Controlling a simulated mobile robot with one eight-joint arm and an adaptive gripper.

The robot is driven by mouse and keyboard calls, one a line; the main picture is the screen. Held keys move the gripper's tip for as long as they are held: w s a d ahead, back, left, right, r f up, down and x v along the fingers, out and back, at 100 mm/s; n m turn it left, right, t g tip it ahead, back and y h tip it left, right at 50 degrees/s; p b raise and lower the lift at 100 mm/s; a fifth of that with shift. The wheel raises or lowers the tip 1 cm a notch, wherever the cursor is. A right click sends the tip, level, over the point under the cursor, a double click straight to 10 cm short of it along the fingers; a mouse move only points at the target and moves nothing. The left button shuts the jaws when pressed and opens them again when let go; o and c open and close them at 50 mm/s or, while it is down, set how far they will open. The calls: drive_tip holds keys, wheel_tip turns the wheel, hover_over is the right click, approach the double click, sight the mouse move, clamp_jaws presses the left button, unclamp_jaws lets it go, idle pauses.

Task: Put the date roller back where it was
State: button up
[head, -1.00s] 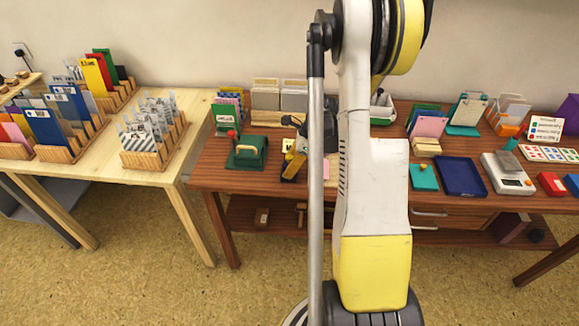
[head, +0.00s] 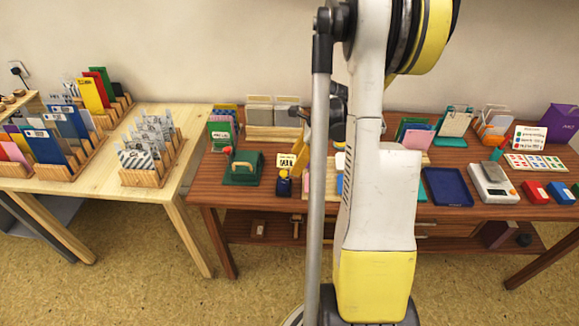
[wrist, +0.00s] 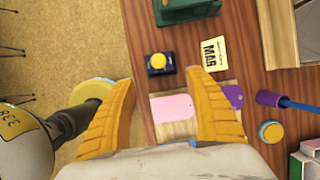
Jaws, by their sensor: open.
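A small dark blue device with a round yellow knob, which looks like the date roller (head: 283,186), stands upright near the front edge of the brown table. It also shows in the wrist view (wrist: 158,64), just beyond my fingertips and apart from them. A cream card (wrist: 207,54) lettered "MAR" is beside it. My gripper (wrist: 160,79) is open with nothing between its yellow fingers; in the head view it is mostly hidden behind my arm. The underside of the device is hidden.
A green press (head: 243,168) stands left of the device. A pink card (wrist: 172,108) lies on a pale board below my fingers. A purple cup with a blue pen (wrist: 268,98) and a yellow-topped jar (wrist: 270,132) are to the right. My arm hides the table's middle.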

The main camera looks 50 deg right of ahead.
drive_tip(key=a+r+n+h, duration=0.2)
drive_tip(key=a+r+n, duration=1.2)
drive_tip(key=a, duration=0.5)
drive_tip(key=s+a+r+n+t, duration=0.2)
drive_tip(key=s+a+n, duration=0.2)
drive_tip(key=a+n, duration=0.2)
drive_tip(key=s+a+r+n+t+h, duration=0.1)
drive_tip(key=s+a+r+n, duration=0.1)
drive_tip(key=s+a+n, duration=0.2)
drive_tip(key=a+n, duration=0.3)
drive_tip(key=shift+s+r+n+t, duration=0.25)
drive_tip(key=shift+s+n+t, duration=0.1)
drive_tip(key=shift+n+t, duration=0.05)
